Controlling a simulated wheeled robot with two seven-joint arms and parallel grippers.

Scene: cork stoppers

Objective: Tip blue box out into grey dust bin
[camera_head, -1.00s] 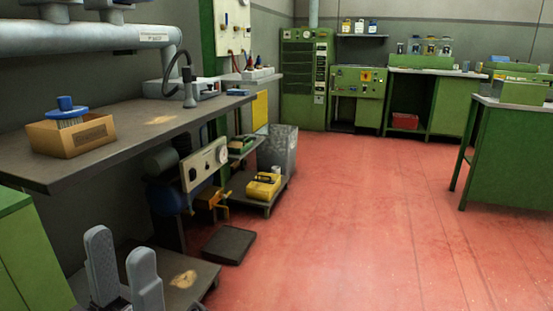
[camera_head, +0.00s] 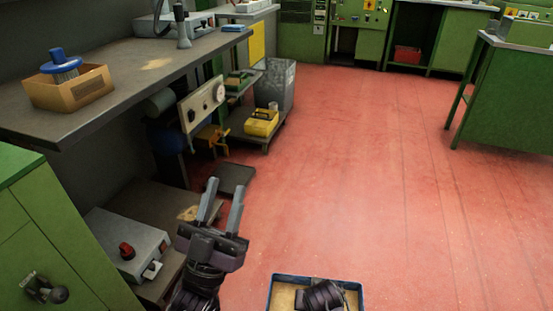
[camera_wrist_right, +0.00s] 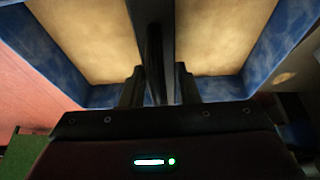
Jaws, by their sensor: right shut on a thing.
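The blue box (camera_head: 272,294) is at the bottom edge of the head view, partly cut off. Its inside is tan; I cannot tell whether that is a bare floor or a layer of contents. My right gripper (camera_head: 322,294) is over the box. In the right wrist view its fingers (camera_wrist_right: 158,88) are shut on a dark bar at the box's middle, between blue walls (camera_wrist_right: 50,60). The grey dust bin (camera_head: 277,84) stands on the floor beyond the low shelf. My left gripper (camera_head: 222,194) is open and empty, left of the box and well short of the bin.
A workbench (camera_head: 130,85) runs along the left, with a cardboard box (camera_head: 70,92) on it. A yellow case (camera_head: 261,122) lies on a low shelf before the bin. A dark flat plate (camera_head: 231,179) lies near the bench. The red floor (camera_head: 350,170) is open.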

